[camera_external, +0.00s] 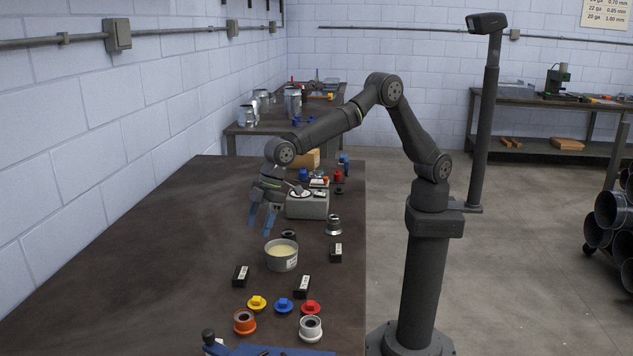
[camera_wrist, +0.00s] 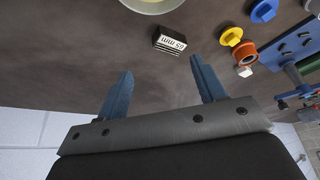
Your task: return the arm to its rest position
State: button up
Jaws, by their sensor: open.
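My gripper (camera_external: 263,217) hangs above the dark workbench (camera_external: 150,250), behind and a little left of a grey tub with pale contents (camera_external: 281,256). Its two blue fingers are apart with nothing between them, as the wrist view (camera_wrist: 160,90) also shows. In the wrist view a black block with a white label reading "65 mm" (camera_wrist: 170,43) lies on the bench beyond the fingers. My arm reaches left over the bench from its column, with the elbow raised.
A grey box (camera_external: 308,206) stands right of my gripper. Yellow (camera_external: 256,303), blue (camera_external: 283,305) and red (camera_external: 311,307) caps, an orange ring (camera_external: 244,321) and a white ring (camera_external: 310,328) sit near the front. The bench's left side is clear, bounded by a block wall (camera_external: 60,130).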

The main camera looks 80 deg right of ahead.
jog(key=s+a, duration=0.2)
jog(key=a, duration=0.5)
jog(key=s+a+f+n, duration=0.1)
jog(key=s+a, duration=0.1)
jog(key=a, duration=0.6)
jog(key=shift+s+n, duration=0.25)
jog(key=shift+n, duration=0.05)
jog(key=shift+a, duration=0.1)
jog(key=o, duration=0.8)
jog(key=shift+y, duration=0.3)
jog(key=s+d+r+n+t+h, duration=0.15)
jog(key=d+r+n, duration=0.25)
jog(key=d+r, duration=0.45)
jog(key=s+d+r+n+g, duration=0.15)
jog(key=d+r+n, duration=0.35)
jog(key=r, duration=0.6)
jog(key=shift+m+t, duration=0.5)
jog(key=shift+m, duration=0.2)
jog(key=x, duration=0.6)
jog(key=d+x, duration=0.1)
jog(key=x, duration=0.2)
jog(key=shift+w+d+f, duration=0.1)
jog(key=shift+f, duration=0.25)
